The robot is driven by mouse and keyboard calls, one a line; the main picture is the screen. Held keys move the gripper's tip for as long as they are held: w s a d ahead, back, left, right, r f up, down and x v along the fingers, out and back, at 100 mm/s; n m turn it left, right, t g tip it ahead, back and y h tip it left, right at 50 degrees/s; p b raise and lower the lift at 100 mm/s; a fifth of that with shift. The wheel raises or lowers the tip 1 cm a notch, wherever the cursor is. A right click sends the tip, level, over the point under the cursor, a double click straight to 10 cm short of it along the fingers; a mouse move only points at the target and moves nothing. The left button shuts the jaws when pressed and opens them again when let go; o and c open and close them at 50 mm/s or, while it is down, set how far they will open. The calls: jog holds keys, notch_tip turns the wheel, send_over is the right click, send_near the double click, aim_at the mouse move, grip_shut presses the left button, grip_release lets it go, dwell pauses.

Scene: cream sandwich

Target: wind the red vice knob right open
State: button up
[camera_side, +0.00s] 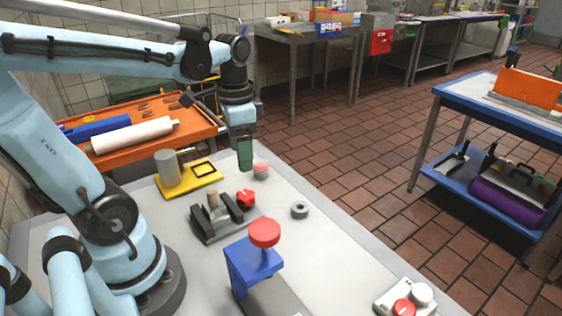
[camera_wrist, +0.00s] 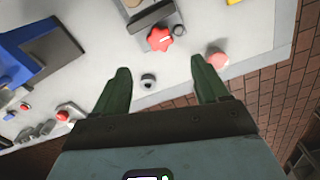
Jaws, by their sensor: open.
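The red vice knob (camera_side: 246,198), lobed like a star, sits at the right end of a dark vice (camera_side: 210,236). A tan peg (camera_side: 212,200) stands upright at the vice's dark jaws; I cannot tell whether they touch it. In the wrist view the red knob (camera_wrist: 159,38) shows a pale mark on its face, and part of the vice (camera_wrist: 150,14) lies above it. My gripper (camera_side: 245,168) is open and empty, pointing down above the bench, behind the knob in the side view. In the wrist view its green fingers (camera_wrist: 160,68) are apart, with the knob beyond their tips.
A blue stand with a red round top (camera_side: 264,233) rises in front. A yellow plate (camera_side: 190,182) with a grey cylinder (camera_side: 167,167) is behind. Bench's right edge is nearby.

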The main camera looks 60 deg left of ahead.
aim_at(245, 195)
jog(key=shift+f, duration=5.6)
jog(key=c, duration=1.1)
jog(key=shift+o, duration=0.2)
jog(key=shift+n, duration=0.3)
jog(key=n, duration=0.3)
jog(key=shift+n, duration=1.9)
